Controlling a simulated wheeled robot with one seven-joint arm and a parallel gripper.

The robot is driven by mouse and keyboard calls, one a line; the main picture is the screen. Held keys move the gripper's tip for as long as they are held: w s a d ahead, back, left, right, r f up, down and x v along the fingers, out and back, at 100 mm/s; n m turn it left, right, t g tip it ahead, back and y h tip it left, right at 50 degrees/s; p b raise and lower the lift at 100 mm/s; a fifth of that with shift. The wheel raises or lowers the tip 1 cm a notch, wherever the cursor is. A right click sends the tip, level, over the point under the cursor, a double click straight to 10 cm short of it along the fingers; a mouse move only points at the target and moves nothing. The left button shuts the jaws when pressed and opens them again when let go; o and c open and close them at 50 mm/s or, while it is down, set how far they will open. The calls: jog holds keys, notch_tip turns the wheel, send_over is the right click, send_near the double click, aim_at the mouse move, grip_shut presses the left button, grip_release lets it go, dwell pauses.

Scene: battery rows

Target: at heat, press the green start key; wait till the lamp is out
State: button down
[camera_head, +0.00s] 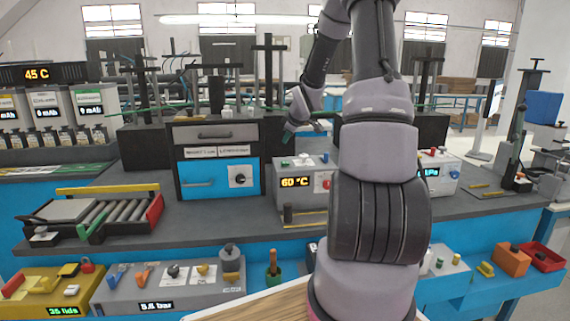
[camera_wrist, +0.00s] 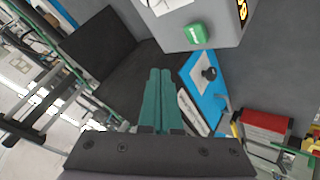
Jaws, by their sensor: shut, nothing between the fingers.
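A grey box (camera_head: 287,205) with a lit orange "60 °C" display (camera_head: 295,182) stands on the bench, left of my arm. A green key (camera_head: 284,162) is on its top, and it also shows as a rounded green button in the wrist view (camera_wrist: 195,34). A red round part (camera_head: 326,184) is on the box front; I cannot tell whether it is a lamp or whether it is lit. My gripper (camera_head: 288,137) has green fingers, shut and empty, also seen in the wrist view (camera_wrist: 161,72). It hangs above the box, apart from the green key.
A blue-fronted oven-like cabinet (camera_head: 218,172) stands left of the box. Dark posts and stands rise behind. My arm hides the bench's middle right. Bare bench shows before the cabinet.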

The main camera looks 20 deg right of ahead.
aim_at(287, 163)
jog(key=shift+f, duration=3)
jog(key=shift+f, duration=0.15)
jog(key=shift+f, duration=0.25)
jog(key=shift+f, duration=0.4)
dwell(0.5)
jog(key=shift+r, duration=0.85)
jog(key=shift+r, duration=2.5)
